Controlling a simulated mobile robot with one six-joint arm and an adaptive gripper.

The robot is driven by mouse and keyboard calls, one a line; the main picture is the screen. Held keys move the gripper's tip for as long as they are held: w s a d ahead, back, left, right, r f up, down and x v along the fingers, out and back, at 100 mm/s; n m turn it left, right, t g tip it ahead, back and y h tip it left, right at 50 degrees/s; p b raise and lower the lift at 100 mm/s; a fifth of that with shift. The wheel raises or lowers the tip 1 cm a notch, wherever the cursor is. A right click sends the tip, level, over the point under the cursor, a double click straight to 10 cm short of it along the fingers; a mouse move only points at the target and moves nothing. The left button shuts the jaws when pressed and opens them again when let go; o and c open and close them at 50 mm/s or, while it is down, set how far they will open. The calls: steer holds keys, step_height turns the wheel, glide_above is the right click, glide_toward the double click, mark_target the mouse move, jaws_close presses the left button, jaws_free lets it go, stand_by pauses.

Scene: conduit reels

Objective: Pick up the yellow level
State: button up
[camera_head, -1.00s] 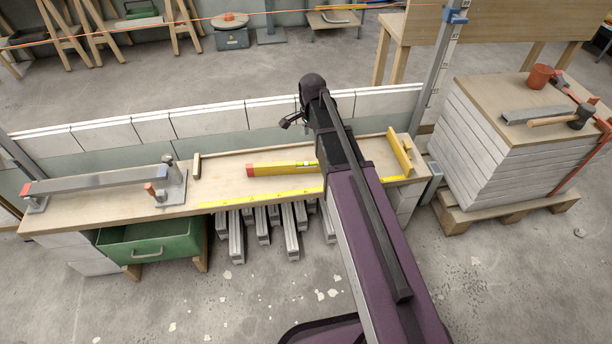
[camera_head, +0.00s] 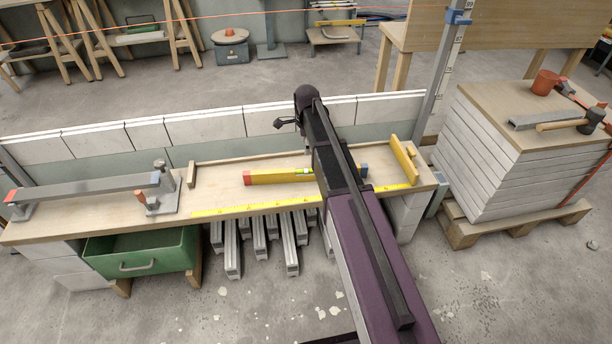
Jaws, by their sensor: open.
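The yellow level (camera_head: 277,177) lies lengthwise on the wooden bench top, with a red end cap at its left and a small vial near its middle. My arm crosses in front of its right part; a blue end shows just right of the arm. My gripper (camera_head: 285,123) is only partly seen as a small dark shape at the arm's far end. It is above and behind the level in the picture, apart from it, and holds nothing visible. Its fingers are mostly hidden.
A yellow measuring strip (camera_head: 300,202) runs along the bench's front edge. A yellow block-like piece (camera_head: 403,160) stands at the right end. A grey metal bar on a stand (camera_head: 90,186) is at the left. A low block wall (camera_head: 220,124) closes the back.

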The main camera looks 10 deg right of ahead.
mark_target(306, 169)
steer(key=shift+f, duration=0.15)
step_height(306, 169, down, 8)
steer(key=b, duration=0.8)
steer(key=shift+f+b, duration=0.2)
steer(key=shift+b, duration=0.1)
steer(key=shift+f, duration=0.15)
step_height(306, 169, down, 5)
steer(key=b, duration=0.5)
stand_by(0.3)
stand_by(0.5)
jaws_close()
